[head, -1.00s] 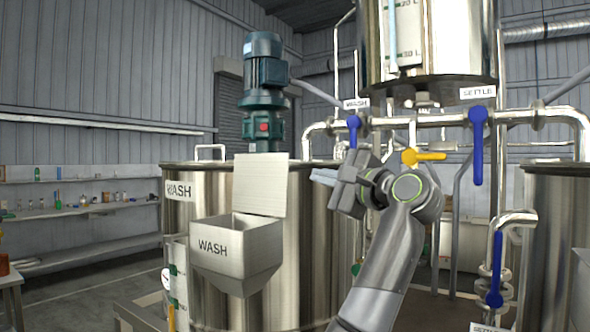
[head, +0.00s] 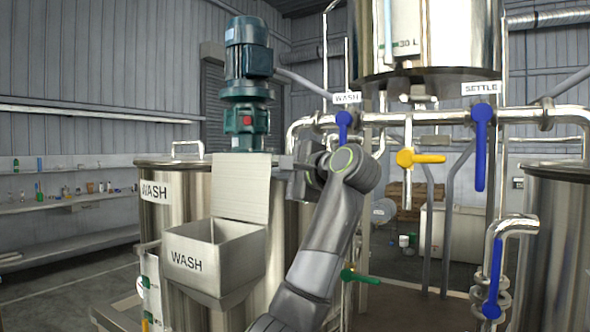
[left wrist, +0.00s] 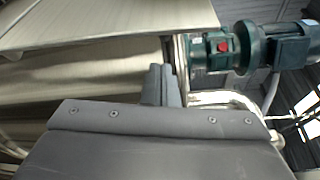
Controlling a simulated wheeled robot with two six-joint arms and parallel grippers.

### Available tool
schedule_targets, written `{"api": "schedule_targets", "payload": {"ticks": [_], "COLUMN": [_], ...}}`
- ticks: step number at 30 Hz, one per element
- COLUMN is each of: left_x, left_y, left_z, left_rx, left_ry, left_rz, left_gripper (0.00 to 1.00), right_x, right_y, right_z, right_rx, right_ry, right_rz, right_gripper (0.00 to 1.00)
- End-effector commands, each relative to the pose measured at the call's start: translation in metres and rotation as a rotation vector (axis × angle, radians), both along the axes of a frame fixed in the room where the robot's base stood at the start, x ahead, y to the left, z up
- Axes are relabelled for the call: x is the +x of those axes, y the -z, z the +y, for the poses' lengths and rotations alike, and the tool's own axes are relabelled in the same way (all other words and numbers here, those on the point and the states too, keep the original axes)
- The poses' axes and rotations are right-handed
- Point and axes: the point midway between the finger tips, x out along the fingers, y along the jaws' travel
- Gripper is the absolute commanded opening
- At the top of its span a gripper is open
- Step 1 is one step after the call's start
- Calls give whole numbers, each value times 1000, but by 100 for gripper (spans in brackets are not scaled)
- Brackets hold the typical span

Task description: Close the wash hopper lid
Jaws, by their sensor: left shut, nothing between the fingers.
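The wash hopper (head: 213,258) is a metal box labelled WASH on the front of the wash tank. Its lid (head: 240,188) is a flat pale plate standing upright at the hopper's back edge, so the hopper is open. My left gripper (head: 280,161) is shut and empty at the lid's upper right edge; I cannot tell whether it touches the lid. In the left wrist view the shut fingers (left wrist: 163,84) point ahead, and the lid (left wrist: 110,22) is a plate at the upper left. My right gripper is not in view.
The wash tank (head: 180,215) carries a green motor (head: 247,90) above the lid. Pipes with blue (head: 481,145) and yellow (head: 418,158) valve handles are at the right. A hanging tank (head: 425,45) is above them. A shelf (head: 75,200) stands far left.

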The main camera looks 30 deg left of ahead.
Motion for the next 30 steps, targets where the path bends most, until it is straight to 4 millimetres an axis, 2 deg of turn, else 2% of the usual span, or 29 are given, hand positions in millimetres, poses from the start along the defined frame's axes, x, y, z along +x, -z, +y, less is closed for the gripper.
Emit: {"api": "schedule_targets", "payload": {"ticks": [3, 9, 23, 30], "left_x": [-11, -21, -23, -25], "left_y": [-4, -6, -6, -9], "left_z": [1, 2, 1, -10], "left_rx": [0, 0, 0, -3], "left_ry": [0, -1, -1, 1], "left_rz": [-2, 0, -2, -49], "left_gripper": [0, 0, 0, 0], "right_x": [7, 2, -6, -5], "right_y": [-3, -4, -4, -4], "right_z": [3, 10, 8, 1], "right_rx": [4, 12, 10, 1], "right_ry": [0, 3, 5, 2], "right_rz": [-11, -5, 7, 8], "right_gripper": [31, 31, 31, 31]}}
